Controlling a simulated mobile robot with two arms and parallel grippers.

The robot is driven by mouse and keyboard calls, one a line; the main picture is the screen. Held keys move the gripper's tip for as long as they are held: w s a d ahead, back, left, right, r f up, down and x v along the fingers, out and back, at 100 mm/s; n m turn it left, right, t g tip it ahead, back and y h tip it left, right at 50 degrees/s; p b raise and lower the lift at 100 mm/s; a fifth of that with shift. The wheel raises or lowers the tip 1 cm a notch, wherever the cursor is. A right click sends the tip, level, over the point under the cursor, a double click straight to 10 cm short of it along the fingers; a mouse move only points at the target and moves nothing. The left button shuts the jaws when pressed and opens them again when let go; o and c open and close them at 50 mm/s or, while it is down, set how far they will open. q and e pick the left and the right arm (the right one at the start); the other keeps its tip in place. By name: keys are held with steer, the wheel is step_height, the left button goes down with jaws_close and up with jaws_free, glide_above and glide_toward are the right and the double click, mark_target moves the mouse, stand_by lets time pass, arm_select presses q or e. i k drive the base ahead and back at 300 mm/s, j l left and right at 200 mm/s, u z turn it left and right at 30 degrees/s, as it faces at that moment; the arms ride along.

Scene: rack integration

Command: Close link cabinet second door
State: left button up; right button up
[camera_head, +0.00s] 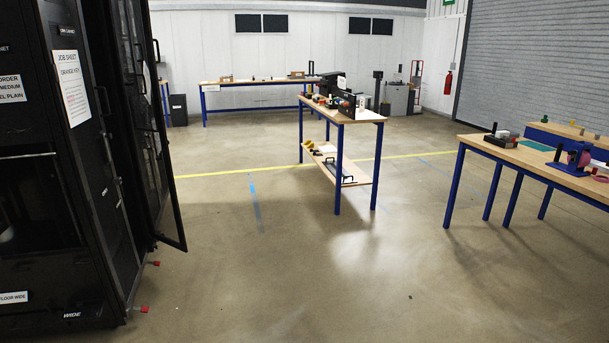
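A tall black cabinet (95,190) stands along the left edge, cut off by the frame. A black framed door (165,200) with a see-through panel stands open at its far side, swung out toward the floor. A nearer dark panel with a vertical handle (106,112) is beside it; I cannot tell whether it is a second door. Small labels near the top are too small to read surely. Neither of my grippers is in view.
A white job sheet (73,85) hangs on the cabinet's side. Red-tipped feet (145,309) stick out at its base. A blue-legged workbench (340,115) stands mid-room, another bench (530,155) at right. The concrete floor (300,270) between is clear.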

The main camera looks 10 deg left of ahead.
mark_target(158, 113)
steer(key=i+l, duration=0.1)
steer(key=i, duration=2.25)
steer(key=i+l+u, duration=0.1)
steer(key=i+u, duration=0.35)
steer(key=i+l+u, duration=0.3)
steer(key=i+u, duration=0.15)
steer(key=i+l+u, duration=0.75)
steer(key=l+u, duration=0.15)
steer(key=i+l+u, duration=0.2)
steer(key=l+u, duration=0.25)
steer(key=l, duration=0.2)
steer(key=i+l+u, duration=0.1)
steer(key=l+u, duration=0.35)
steer(key=l, duration=0.2)
